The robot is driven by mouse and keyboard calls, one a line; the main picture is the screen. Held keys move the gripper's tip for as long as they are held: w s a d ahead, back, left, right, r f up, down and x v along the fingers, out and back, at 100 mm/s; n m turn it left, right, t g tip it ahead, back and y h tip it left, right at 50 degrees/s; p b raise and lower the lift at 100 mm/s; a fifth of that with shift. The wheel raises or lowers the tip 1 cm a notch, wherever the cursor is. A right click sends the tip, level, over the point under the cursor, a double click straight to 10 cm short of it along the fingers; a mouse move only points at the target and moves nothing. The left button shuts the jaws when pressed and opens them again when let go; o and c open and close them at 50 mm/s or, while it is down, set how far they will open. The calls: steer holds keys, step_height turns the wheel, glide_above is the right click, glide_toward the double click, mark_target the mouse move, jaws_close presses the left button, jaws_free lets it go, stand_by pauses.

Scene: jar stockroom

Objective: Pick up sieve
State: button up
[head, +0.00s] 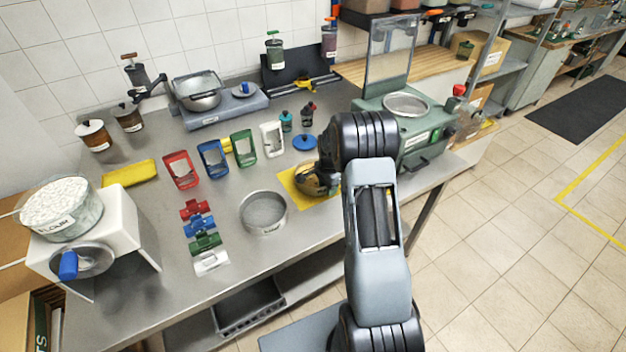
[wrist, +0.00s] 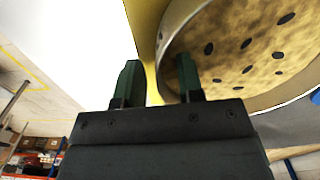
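A round metal-rimmed sieve with dark holes in a mottled tan face (wrist: 235,60) fills the upper right of the wrist view. In the head view, a round metal-rimmed thing (head: 307,181), apparently the same one, lies on a yellow mat (head: 318,197), partly hidden by my arm. My gripper (wrist: 158,82) has its two dark green fingers apart, with the sieve's rim edge between them and the right finger over the holed face. I cannot tell whether they touch it. Another round, shallow sieve-like pan (head: 263,212) sits on the steel table to the left.
A green machine (head: 425,125) with a round mesh top stands close at the right. A blue lid (head: 304,142) and coloured frames (head: 213,158) stand behind and left. Coloured clips (head: 204,241) lie nearer the front. A flour jar (head: 62,212) stands far left.

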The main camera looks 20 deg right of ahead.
jaws_close()
steer(key=shift+r, duration=0.1)
stand_by(0.7)
